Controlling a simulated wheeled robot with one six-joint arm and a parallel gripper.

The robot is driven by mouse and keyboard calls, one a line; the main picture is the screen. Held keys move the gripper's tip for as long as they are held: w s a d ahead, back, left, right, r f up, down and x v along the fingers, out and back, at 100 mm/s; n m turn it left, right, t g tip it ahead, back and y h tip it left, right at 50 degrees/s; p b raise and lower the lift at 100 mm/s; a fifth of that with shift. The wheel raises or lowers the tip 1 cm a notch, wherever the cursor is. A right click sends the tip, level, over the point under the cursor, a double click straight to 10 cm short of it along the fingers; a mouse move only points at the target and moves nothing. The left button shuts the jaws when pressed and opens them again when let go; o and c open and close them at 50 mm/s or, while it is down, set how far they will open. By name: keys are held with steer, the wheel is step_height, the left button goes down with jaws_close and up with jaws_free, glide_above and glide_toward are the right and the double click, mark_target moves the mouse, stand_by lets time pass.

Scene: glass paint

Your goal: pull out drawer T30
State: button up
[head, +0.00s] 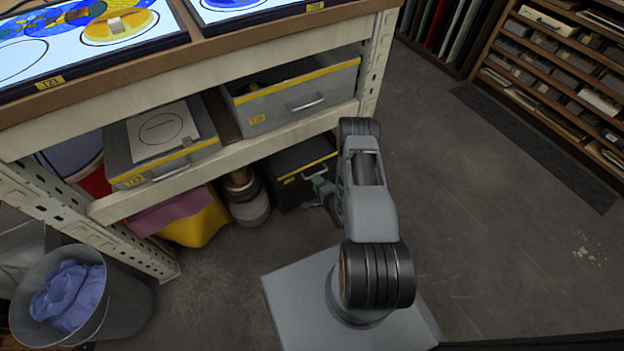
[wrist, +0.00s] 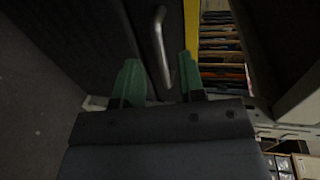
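A dark drawer (head: 290,170) with a yellow top edge sits under the shelf, near the floor; its small label is too small to read for sure. Its metal bar handle (wrist: 159,42) shows in the wrist view, on the dark front. My gripper (wrist: 160,78) is open, with one green finger on each side of the line of the handle. The handle's near end lies in the gap between the fingertips, and no grip on it shows. In the head view my gripper (head: 322,187) is at the dark drawer's front, partly hidden by my arm. The drawer looks closed.
Above are a grey drawer (head: 290,96) with a yellow edge and another grey drawer (head: 160,160) at left. A canister (head: 246,200) stands left of the dark drawer, beside a yellow cloth (head: 197,228). A bucket (head: 125,308) stands front left. The floor (head: 480,230) at right is clear.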

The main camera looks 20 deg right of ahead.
steer(key=shift+b+x, duration=0.6)
steer(key=shift+x, duration=1.75)
steer(key=shift+d, duration=0.1)
jaws_close()
